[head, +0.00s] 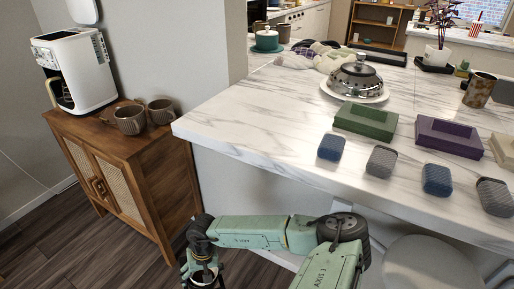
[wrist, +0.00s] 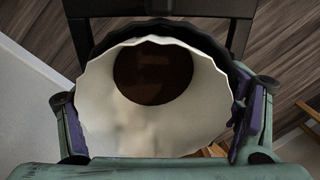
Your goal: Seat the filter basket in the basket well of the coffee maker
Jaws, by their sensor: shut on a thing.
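The filter basket (wrist: 207,38) fills the middle of the wrist view. It is dark, with a white fluted paper liner (wrist: 110,105) inside and dark brown coffee at the bottom. My gripper (wrist: 160,122) is shut on the basket, with purple-padded fingers on its left and right sides. In the head view my gripper (head: 203,274) is low at the bottom edge, in front of the cabinet. The white coffee maker (head: 80,72) stands on the cabinet at the upper left, well apart from my gripper. The basket well is not visible.
Two ribbed mugs (head: 130,120) (head: 160,111) stand right of the coffee maker on the cane cabinet (head: 125,180). A wall end and the marble counter (head: 240,125) stand to the right. The counter holds several blocks, trays and a domed dish. Floor shows left of my gripper.

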